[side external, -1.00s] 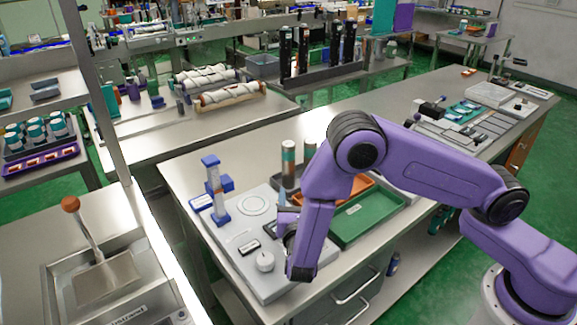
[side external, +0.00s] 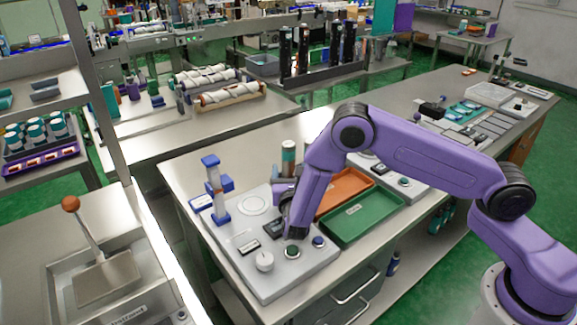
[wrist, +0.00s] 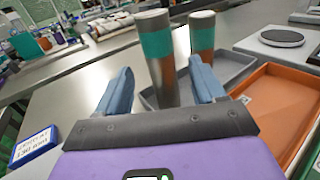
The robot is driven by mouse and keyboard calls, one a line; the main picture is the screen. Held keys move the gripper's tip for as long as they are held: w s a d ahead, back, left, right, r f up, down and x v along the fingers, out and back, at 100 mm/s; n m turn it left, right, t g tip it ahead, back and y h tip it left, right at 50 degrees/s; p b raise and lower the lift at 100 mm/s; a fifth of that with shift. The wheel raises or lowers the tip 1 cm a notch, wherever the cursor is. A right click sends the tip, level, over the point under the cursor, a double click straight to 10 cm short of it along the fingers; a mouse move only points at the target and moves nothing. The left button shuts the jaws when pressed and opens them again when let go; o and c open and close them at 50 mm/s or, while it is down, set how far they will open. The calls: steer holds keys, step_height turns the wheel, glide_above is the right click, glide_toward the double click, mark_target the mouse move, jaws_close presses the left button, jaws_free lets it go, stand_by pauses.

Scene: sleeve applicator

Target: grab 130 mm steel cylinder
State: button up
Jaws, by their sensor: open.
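In the wrist view, a grey steel cylinder (wrist: 159,68) with a teal band stands upright ahead of my gripper (wrist: 160,72), lined up with the gap between its two blue fingers. The fingers are apart and nothing shows clamped in them; how far the cylinder stands beyond the tips is hard to tell. A second upright cylinder (wrist: 202,36), with a teal band and a brownish lower part, stands just right of it. In the side view, a banded cylinder (side external: 288,156) shows behind my gripper (side external: 277,180), whose fingers are partly hidden by my wrist.
A grey tray (wrist: 232,66) and an orange tray (wrist: 285,92) lie to the right. A green tray (side external: 362,222) is beside the grey panel (side external: 262,282) with knob and buttons. The bench behind the cylinders is clear.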

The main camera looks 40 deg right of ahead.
mark_target(289, 162)
steer(key=shift+r+x, duration=0.1)
steer(key=shift+x, duration=1.3)
steer(key=shift+r+x, duration=0.15)
steer(key=shift+x, duration=1.25)
steer(key=c, duration=1.2)
jaws_close()
steer(key=shift+r, duration=0.15)
